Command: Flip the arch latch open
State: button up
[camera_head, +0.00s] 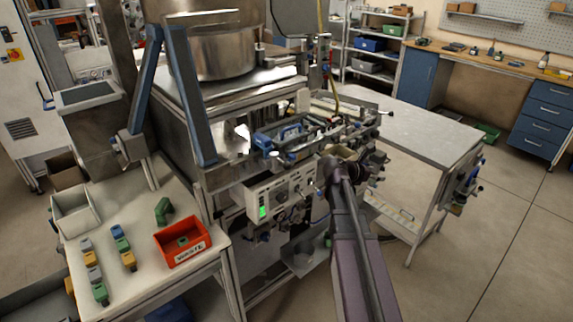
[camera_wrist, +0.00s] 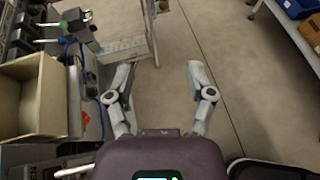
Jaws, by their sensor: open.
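A blue arched part (camera_head: 291,131) sits on top of the machine's rail assembly, left of my arm in the head view. It may be the arch latch, but it is too small to tell whether it is flipped open or closed. My gripper (camera_wrist: 158,78) is open and empty in the wrist view, its two fingers apart over bare floor. In the head view my arm's wrist end is beside the machine's right front, to the right of the blue part and apart from it. The blue part is not clearly visible in the wrist view.
A beige open box (camera_wrist: 32,98) is close on the left of my gripper. The control panel (camera_head: 280,194) with a green display is on the machine's front. A red bin (camera_head: 185,243) stands on the left table.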

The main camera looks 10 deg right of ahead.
jog(key=shift+s+a+f, duration=0.1)
jog(key=shift+a+f, duration=0.05)
jog(key=shift+a, duration=0.1)
jog(key=c, duration=0.7)
jog(key=s+a+f+m+y, duration=0.2)
jog(key=a+m, duration=0.1)
jog(key=a, duration=0.1)
jog(key=s+a+f+m+y, duration=0.2)
jog(key=a+f+m, duration=0.1)
jog(key=a+m, duration=0.1)
jog(key=s+a+f+m+g+y, duration=0.1)
jog(key=s+a+f+m+y, duration=0.1)
jog(key=a, duration=0.4)
jog(key=shift+a+f+m, duration=0.15)
jog(key=shift+f+m, duration=0.2)
jog(key=shift+m, duration=0.55)
grip_shut()
jog(key=s+a+f+m+g+y, duration=0.1)
jog(key=s+a+m+y, duration=0.2)
jog(key=a, duration=0.5)
jog(key=s+a+f+m+g+y, duration=0.1)
jog(key=s+a+m+y, duration=0.3)
jog(key=a, duration=0.5)
jog(key=s+f+m, duration=0.1)
jog(key=m, duration=0.1)
jog(key=shift+s+a+f+m, duration=0.25)
jog(key=shift+s+m, duration=0.05)
